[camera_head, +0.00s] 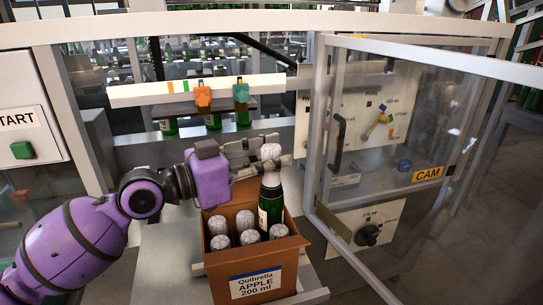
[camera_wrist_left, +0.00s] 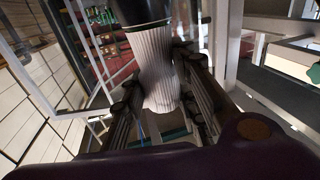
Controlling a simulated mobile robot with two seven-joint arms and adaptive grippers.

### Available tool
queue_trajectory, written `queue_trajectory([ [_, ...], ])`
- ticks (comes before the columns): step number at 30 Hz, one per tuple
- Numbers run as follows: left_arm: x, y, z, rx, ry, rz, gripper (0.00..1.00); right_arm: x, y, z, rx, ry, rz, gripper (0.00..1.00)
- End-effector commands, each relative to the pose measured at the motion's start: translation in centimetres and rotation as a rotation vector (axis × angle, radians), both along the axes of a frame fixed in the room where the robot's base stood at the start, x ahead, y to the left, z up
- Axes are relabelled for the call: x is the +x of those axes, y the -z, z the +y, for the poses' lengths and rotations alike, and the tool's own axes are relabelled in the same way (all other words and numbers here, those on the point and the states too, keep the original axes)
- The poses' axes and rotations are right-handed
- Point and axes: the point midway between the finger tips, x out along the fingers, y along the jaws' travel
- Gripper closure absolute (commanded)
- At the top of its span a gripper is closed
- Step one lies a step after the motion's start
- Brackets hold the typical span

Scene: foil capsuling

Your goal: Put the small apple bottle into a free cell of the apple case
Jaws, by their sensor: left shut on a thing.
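My left gripper (camera_head: 268,153) is shut on the silver-foiled neck of the small apple bottle (camera_head: 271,199), a dark green bottle with a pale label. It holds the bottle upright over the back right of the apple case (camera_head: 256,287), a brown carton labelled "Quibrella APPLE 200 ml". The bottle's lower end is hidden behind the foiled tops in front, so I cannot tell how deep it reaches. Several foiled bottles (camera_head: 245,220) stand in the case. In the left wrist view the pleated foil (camera_wrist_left: 158,75) sits between both fingers (camera_wrist_left: 163,100). My right gripper is out of view.
A clear guard door (camera_head: 405,130) with a white frame stands open close on the right. A white rail (camera_head: 140,95) with an orange clip (camera_head: 202,96) and a teal clip (camera_head: 240,93) runs behind, above green bottles. A START panel (camera_head: 20,125) is at left.

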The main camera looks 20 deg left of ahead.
Motion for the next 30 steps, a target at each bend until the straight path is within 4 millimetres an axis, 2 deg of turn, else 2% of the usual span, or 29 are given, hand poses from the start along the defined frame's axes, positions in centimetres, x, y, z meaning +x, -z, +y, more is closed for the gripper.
queue_trajectory([
  [30,0.0,2.4,0.0,-0.001,0.000,-0.002,1.00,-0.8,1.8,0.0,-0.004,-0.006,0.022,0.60],
])
